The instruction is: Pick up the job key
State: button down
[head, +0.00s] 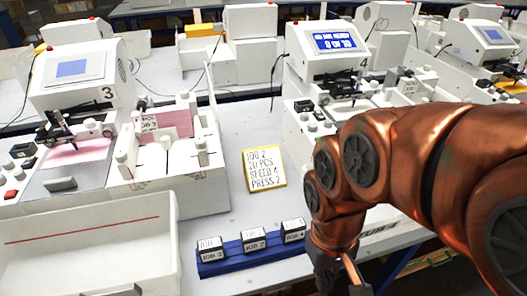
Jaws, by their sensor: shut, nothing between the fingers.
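Three small black-and-white job keys stand in a row on a blue rack (222,268). The left key (209,249) reads JOB 3, the middle key (253,240) reads JOB 2, and the right key (293,231) appears to read JOB 4. A yellow-edged card (265,169) behind the rack reads JOB 2, 20 PCS, SPEED 4, PRESS 2. My gripper (345,279) is low in the view, right of the rack and apart from the keys. It is shut and empty; its tips are partly cut off by the bottom edge.
A white machine marked 3 (75,75) stands at left, one marked 4 (330,60) behind my arm. A white fixture (170,155) holds pink sheets. A large white bin (85,260) is at front left. The table around the card is clear.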

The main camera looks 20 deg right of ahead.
aim_at(255, 239)
jog(key=z, duration=0.75)
jog(key=k, duration=0.85)
jog(key=u, duration=0.75)
